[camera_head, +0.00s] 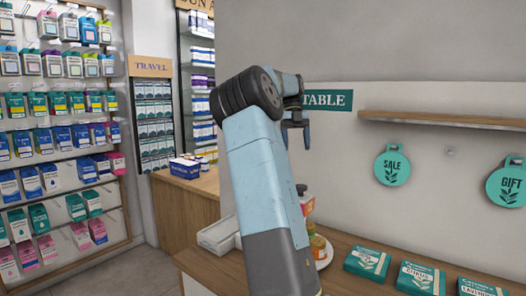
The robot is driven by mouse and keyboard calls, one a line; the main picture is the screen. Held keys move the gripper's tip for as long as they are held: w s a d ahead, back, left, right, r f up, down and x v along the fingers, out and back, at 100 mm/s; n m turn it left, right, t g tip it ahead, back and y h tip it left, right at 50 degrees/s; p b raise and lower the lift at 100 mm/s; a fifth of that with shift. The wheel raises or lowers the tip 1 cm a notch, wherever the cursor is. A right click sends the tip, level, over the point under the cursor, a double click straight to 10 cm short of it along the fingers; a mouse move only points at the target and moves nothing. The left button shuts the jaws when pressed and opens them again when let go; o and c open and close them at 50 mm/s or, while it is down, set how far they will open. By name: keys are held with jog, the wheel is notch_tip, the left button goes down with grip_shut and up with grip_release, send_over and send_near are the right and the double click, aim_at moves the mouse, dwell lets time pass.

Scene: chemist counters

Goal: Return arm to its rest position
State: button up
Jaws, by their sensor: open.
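My arm rises from the bottom middle of the head view and bends over at a dark joint near the top. My gripper (295,136) hangs from the arm's end, pointing down, in front of the grey wall and below the left end of the green sign (328,100). Its two dark fingers stand apart with nothing seen between them. It is raised above the wooden counter (345,246). My arm hides part of the counter and of the things on it.
Several green boxes (367,262) lie at the right. A wall shelf (440,121) and round green tags (392,166) are on the right. Packed racks (60,130) stand left.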

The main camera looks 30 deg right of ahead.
jog(key=shift+s, duration=0.1)
jog(key=s+a+f+m+t, duration=0.3)
jog(key=s+a+m, duration=0.5)
jog(key=a+m, duration=0.2)
jog(key=s+a+f+m+t+h, duration=0.1)
jog(key=s+a+f+m+t, duration=0.2)
jog(key=s+a+m, duration=0.6)
jog(key=s+a+f+m+t, duration=0.3)
jog(key=s+a+m, duration=0.5)
jog(key=a+m, duration=0.4)
jog(key=a, duration=0.5)
jog(key=shift+s+f+t+h, duration=0.15)
jog(key=shift+f+t+h, duration=0.05)
jog(key=shift+t+h, duration=0.2)
